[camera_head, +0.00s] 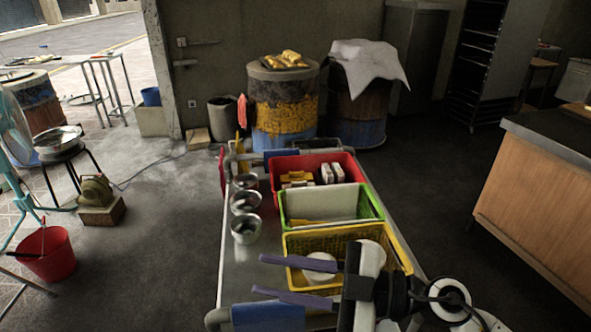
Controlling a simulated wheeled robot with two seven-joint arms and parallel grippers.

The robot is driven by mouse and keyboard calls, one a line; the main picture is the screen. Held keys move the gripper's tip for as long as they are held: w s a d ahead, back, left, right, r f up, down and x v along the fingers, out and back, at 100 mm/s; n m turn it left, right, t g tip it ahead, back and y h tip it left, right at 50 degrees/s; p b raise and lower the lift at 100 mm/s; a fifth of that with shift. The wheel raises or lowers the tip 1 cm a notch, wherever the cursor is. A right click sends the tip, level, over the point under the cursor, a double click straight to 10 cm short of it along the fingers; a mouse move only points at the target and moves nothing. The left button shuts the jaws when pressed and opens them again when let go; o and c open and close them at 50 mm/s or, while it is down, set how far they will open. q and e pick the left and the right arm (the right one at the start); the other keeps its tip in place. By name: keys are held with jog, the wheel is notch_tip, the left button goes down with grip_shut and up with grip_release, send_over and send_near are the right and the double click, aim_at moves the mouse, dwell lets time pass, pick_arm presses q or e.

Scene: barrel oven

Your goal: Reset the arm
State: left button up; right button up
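My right gripper (258,274) reaches in from the lower right over the near end of a metal cart (240,277). Its two purple fingers point left and stand apart with nothing between them. The fingers and wrist cover part of a yellow basket (300,243) on the cart. My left gripper is not in view.
A green bin (375,207) and a red bin (310,161) sit behind the yellow basket. Several metal cups (246,229) line the cart's left side. A wooden counter (535,200) stands right. Barrels (284,118) stand behind. Open floor lies on both sides of the cart.

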jog(key=w+d+r+m+t+h, duration=0.2)
jog(key=w+d+r+m+t, duration=0.15)
jog(key=m+t, duration=0.2)
jog(key=w+d+r+m+t+h, duration=0.1)
jog(key=w+d+r+m+t, duration=0.3)
jog(key=t, duration=0.3)
jog(key=s+d+f+m+g+h, duration=0.2)
jog(key=d+f+m+h, duration=0.9)
jog(key=d+f+h, duration=0.3)
jog(key=s+d+f+g, duration=0.2)
jog(key=s+f+g, duration=0.4)
jog(key=s, duration=0.5)
jog(key=s+d+f+g, duration=0.1)
jog(key=s+f+g, duration=0.4)
jog(key=s+f, duration=0.5)
jog(key=w+a+f+t+y, duration=0.1)
jog(key=a+f+t, duration=0.1)
jog(key=f, duration=0.3)
jog(key=w+a+f+t+y, duration=0.1)
jog(key=a+f+t, duration=0.2)
jog(key=f, duration=0.3)
jog(key=shift+f+n+y, duration=0.2)
jog(key=shift+n+y, duration=0.1)
jog(key=shift+n, duration=0.15)
